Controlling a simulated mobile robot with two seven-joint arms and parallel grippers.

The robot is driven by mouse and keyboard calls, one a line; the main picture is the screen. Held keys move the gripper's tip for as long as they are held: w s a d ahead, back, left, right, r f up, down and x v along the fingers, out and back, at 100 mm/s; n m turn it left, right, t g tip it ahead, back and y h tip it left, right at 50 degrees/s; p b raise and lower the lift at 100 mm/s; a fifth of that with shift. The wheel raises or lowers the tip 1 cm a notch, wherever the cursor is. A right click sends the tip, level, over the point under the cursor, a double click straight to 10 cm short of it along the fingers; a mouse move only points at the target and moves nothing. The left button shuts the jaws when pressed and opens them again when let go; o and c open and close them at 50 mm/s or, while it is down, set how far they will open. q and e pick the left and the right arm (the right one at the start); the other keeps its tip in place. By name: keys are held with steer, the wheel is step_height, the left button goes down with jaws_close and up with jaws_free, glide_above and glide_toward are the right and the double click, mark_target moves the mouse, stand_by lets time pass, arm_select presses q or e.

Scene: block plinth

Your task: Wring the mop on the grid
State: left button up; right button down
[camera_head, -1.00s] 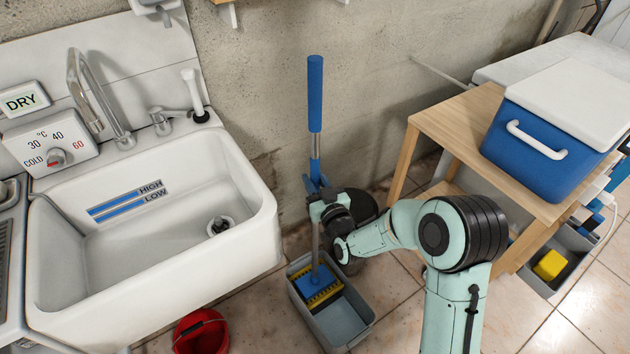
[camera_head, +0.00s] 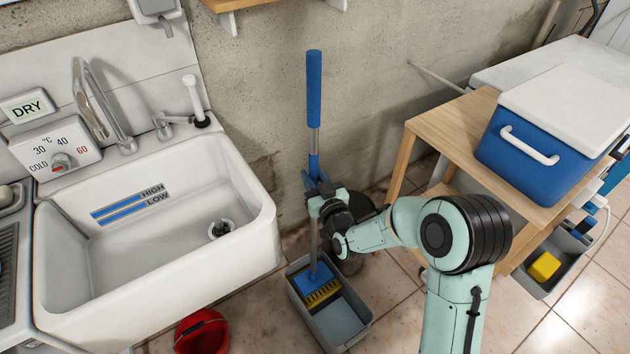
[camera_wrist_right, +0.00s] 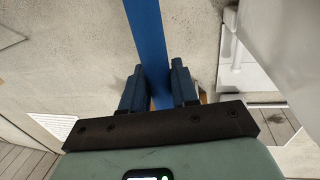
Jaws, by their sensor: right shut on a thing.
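The mop (camera_head: 314,95) stands nearly upright, with a blue grip at the top, a grey lower shaft and a blue head. Its head (camera_head: 315,275) is in the grey bucket (camera_head: 345,338), at the yellow-and-black grid (camera_head: 323,292). I cannot tell how firmly the head presses on the grid. My right gripper (camera_head: 317,201) is shut on the mop's handle, well above the head. In the right wrist view the two dark fingers (camera_wrist_right: 160,88) stand on either side of the blue handle (camera_wrist_right: 147,40). My left gripper is not in view.
A white sink (camera_head: 160,260) is on the left, with a red bucket (camera_head: 200,330) below it. A wooden table (camera_head: 455,135) with a blue cooler (camera_head: 530,150) stands at the right. A grey bin with a yellow sponge (camera_head: 544,266) is lower right. Tiled floor is free beside the bucket.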

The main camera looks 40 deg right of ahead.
mark_target(315, 159)
steer(key=shift+w+r+p, duration=0.1)
steer(key=shift+r+p, duration=1.65)
steer(key=shift+r, duration=2.15)
steer(key=shift+f, duration=0.1)
